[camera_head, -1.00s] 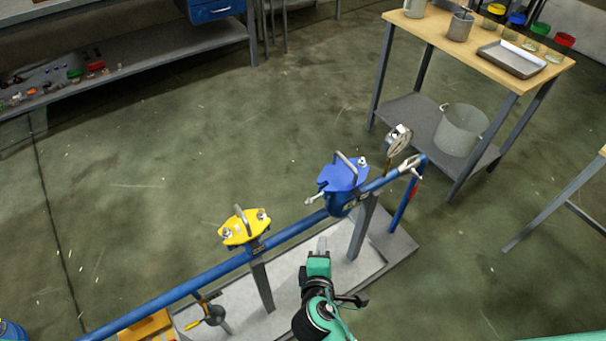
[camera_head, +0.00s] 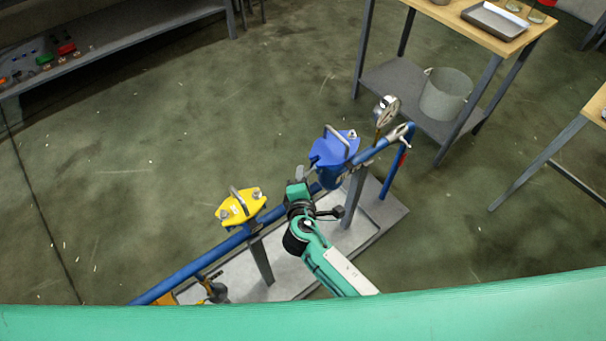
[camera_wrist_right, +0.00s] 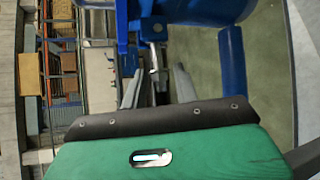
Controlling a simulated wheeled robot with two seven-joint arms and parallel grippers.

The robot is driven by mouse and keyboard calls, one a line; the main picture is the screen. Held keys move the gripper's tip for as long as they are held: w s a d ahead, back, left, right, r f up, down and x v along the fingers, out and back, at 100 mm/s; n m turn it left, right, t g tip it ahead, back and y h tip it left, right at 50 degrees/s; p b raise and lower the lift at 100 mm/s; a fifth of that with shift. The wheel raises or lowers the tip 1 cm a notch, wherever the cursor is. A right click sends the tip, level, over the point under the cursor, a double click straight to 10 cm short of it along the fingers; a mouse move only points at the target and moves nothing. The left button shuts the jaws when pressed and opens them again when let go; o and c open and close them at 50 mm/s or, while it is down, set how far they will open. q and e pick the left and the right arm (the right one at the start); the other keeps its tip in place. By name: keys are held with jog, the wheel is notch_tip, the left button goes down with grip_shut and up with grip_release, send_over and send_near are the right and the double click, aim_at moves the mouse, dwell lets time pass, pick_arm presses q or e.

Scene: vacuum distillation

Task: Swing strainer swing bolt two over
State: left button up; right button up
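The blue strainer (camera_head: 334,150) stands on the blue pipe in the head view, with a handle on its lid. One swing bolt (camera_head: 352,134) stands upright at its right side. My right gripper (camera_head: 301,172) is just left of this strainer, at about the height of its body. In the right wrist view its two grey fingers (camera_wrist_right: 157,88) are apart, with a metal swing bolt (camera_wrist_right: 154,62) hanging below the blue body between them. I cannot tell contact. The yellow strainer (camera_head: 240,208) is further left, with a bolt at each side. My left gripper is not in view.
The blue pipe (camera_head: 203,269) runs over a grey base plate (camera_head: 295,272) on posts. A gauge (camera_head: 386,111) and a pipe valve (camera_head: 402,133) are right of the blue strainer. A wooden-topped table with a bucket (camera_head: 445,94) stands at upper right. Open floor lies behind.

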jog(key=shift+w+f, duration=0.2)
jog(key=shift+w, duration=0.5)
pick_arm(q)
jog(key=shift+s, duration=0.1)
